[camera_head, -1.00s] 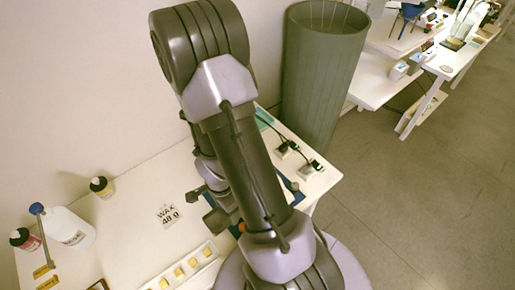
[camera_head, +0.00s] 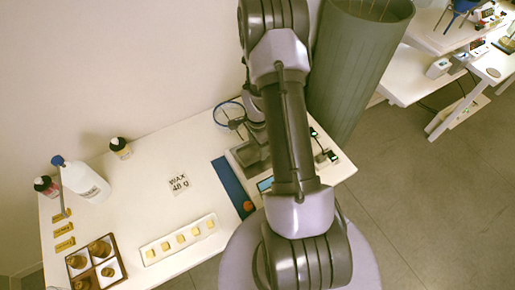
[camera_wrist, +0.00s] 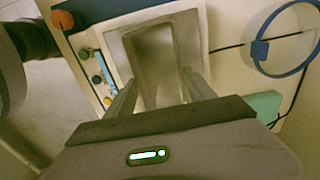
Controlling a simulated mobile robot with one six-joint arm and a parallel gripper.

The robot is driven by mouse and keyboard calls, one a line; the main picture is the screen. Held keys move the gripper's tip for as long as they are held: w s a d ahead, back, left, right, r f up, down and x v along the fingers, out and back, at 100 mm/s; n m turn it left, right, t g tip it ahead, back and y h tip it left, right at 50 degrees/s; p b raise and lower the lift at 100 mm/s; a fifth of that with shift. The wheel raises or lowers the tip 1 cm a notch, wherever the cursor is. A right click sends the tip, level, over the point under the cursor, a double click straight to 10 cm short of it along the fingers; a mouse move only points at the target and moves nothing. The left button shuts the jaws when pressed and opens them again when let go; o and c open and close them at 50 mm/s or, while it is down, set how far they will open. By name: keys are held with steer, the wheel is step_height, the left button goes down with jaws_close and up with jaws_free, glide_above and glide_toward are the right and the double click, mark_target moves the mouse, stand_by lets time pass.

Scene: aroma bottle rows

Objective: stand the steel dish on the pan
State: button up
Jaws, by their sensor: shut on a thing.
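In the wrist view the steel dish (camera_wrist: 152,50) is a grey, rectangular, open tray between the two fingers of my gripper (camera_wrist: 158,82), which is shut on it. The dish lies over the pale pan (camera_wrist: 202,38) of a scale, whose edge shows around it. I cannot tell whether the dish touches the pan or hangs just above it. In the head view my arm hides much of the scale, and my gripper (camera_head: 240,124) shows only in part at its back edge.
A blue ring (camera_wrist: 260,50) with dark cables lies at the right.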

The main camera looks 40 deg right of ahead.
steer(key=shift+w+f, duration=0.1)
steer(key=shift+f, duration=0.55)
steer(key=shift+f, duration=0.1)
steer(key=shift+f, duration=0.1)
steer(key=o, duration=1.4)
